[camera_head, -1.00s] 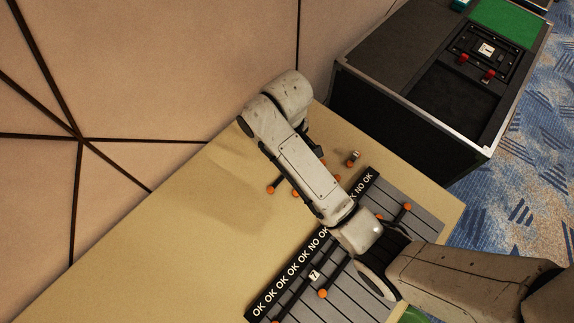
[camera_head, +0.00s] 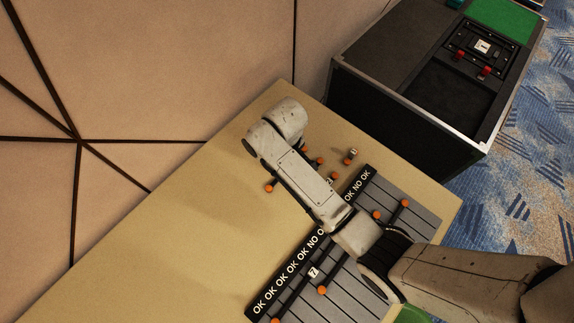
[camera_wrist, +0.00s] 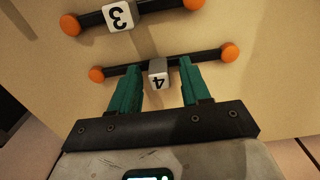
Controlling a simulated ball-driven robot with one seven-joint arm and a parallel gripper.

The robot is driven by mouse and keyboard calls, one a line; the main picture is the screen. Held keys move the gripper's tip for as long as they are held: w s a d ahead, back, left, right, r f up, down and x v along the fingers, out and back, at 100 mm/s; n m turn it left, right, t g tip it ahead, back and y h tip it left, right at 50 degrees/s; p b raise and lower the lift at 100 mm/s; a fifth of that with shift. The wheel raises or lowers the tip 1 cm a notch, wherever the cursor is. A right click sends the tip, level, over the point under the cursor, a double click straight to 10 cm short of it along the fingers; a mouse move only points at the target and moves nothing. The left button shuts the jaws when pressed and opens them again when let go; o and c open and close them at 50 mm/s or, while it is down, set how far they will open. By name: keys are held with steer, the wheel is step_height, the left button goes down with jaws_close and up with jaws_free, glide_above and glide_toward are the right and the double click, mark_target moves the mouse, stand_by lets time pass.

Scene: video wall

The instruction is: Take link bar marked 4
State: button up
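The link bar marked 4 (camera_wrist: 212,56) is a dark rod with orange ball ends and a small block bearing the number 4, lying on the tan table in the wrist view. My gripper (camera_wrist: 159,70) is open, its two teal fingers on either side of the numbered block, with gaps between. The fingertips overlap the rod in the picture; I cannot tell their height above it. In the head view my arm hides the gripper and much of the loose bars, and I cannot tell which is bar 4.
A bar marked 3 (camera_wrist: 118,16) lies close beyond bar 4. A grey slotted board (camera_head: 360,285) with OK and NO OK labels holds several bars, one marked 7 (camera_head: 313,272). A black case (camera_head: 400,110) stands beyond the tan table (camera_head: 190,235). The table's left part is clear.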

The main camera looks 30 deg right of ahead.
jaws_close()
steer(key=shift+r, duration=0.1)
stand_by(0.4)
